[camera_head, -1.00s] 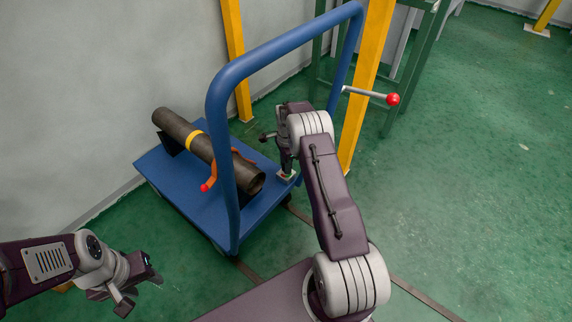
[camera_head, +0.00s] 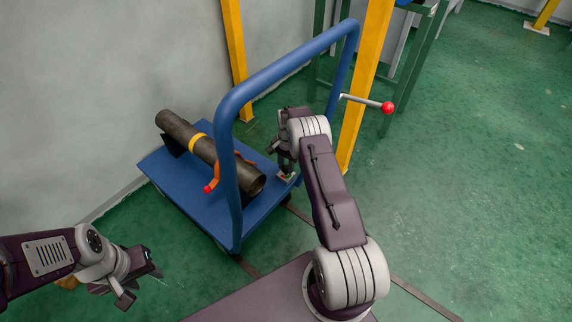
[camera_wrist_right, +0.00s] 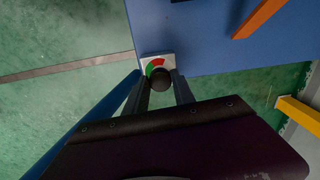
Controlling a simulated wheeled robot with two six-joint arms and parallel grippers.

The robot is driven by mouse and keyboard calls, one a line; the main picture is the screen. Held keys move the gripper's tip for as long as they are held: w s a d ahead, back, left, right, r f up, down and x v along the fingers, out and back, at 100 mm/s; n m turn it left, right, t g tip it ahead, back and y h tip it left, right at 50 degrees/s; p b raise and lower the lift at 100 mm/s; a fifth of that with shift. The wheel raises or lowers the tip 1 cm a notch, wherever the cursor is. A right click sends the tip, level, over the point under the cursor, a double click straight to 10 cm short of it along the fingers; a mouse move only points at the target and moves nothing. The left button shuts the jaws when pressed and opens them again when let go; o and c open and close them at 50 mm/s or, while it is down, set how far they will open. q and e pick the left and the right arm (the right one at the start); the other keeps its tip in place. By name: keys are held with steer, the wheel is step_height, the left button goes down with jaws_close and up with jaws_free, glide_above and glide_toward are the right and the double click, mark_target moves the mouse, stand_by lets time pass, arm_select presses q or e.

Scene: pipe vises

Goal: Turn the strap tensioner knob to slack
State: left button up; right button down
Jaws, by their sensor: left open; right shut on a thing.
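In the right wrist view a round black knob (camera_wrist_right: 160,79) sits on a pale plate (camera_wrist_right: 146,61) with a red and green scale, at the edge of the blue cart (camera_wrist_right: 215,62). My right gripper (camera_wrist_right: 162,88) is shut on the knob, a finger on either side. I cannot make out a pointer on the knob. In the head view the right gripper (camera_head: 285,168) is low at the cart's near right corner, and the knob is hidden there. My left gripper (camera_head: 142,280) is open and empty at lower left, apart from the cart.
The cart's blue handle (camera_head: 285,62) arches close to my right arm. A yellow post (camera_head: 362,95) and red-ended lever (camera_head: 388,107) stand behind it.

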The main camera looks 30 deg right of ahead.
steer(key=shift+n, duration=0.5)
steer(key=c, duration=1.1)
jaws_free()
steer(key=shift+o, duration=0.2)
step_height(320, 180, up, 9)
steer(key=p, duration=0.5)
steer(key=shift+s, duration=0.15)
